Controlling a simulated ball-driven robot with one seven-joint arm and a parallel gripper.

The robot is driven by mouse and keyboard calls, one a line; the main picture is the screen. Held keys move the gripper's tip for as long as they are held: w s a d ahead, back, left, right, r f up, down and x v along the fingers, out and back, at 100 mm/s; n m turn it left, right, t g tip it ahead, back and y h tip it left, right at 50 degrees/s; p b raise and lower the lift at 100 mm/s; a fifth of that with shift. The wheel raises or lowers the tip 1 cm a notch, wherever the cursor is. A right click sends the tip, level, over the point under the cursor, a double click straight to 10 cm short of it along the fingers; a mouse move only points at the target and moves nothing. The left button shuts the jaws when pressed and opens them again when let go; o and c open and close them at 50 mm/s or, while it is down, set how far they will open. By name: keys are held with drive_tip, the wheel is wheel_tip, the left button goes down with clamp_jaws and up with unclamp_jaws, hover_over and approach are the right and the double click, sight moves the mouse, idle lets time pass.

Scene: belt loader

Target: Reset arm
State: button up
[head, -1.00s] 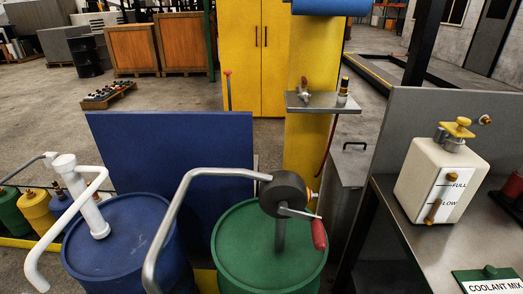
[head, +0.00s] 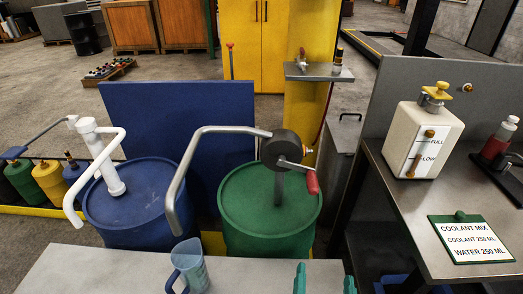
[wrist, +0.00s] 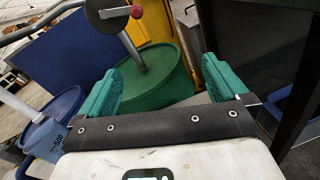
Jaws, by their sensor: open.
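My gripper (head: 325,279) shows at the bottom of the head view as two green fingertips, spread apart with nothing between them. In the wrist view the two green fingers (wrist: 161,85) are also wide apart and empty, with the green drum behind the gap. The gripper is above or in front of the grey bench (head: 95,274), to the right of a clear blue measuring jug (head: 190,266). The jug's side with its 500 mark (wrist: 57,142) shows at the left of the wrist view. The jug stands apart from the fingers.
A blue drum (head: 135,205) with a white pump and a green drum (head: 245,205) with a crank pump stand beyond the bench. At right, a table (head: 400,215) holds a white tank (head: 422,140), a coolant-mix sign (head: 470,238) and a red bottle (head: 497,140).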

drive_tip(key=s+d+f+m+g+h+p, duration=0.1)
drive_tip(key=s+d+m+g+h, duration=0.3)
drive_tip(key=d+m, duration=0.55)
drive_tip(key=s+d+f+m+g+h+p, duration=0.1)
drive_tip(key=s+d+f+m+g+p, duration=0.15)
drive_tip(key=d+m+g, duration=0.5)
drive_tip(key=s+a+f+m+g+y, duration=0.1)
drive_tip(key=s+f+m+g+y, duration=0.1)
drive_tip(key=s+m+y, duration=0.2)
drive_tip(key=s+a+f+m+g+y+p, duration=0.1)
drive_tip(key=s+f+m+g+y, duration=0.1)
drive_tip(key=s+m, duration=0.8)
drive_tip(key=shift+s+a+f+m+g+y+p, duration=0.25)
drive_tip(key=shift+g+y, duration=0.2)
drive_tip(key=shift+y, duration=0.45)
drive_tip(key=shift+w+r, duration=0.1)
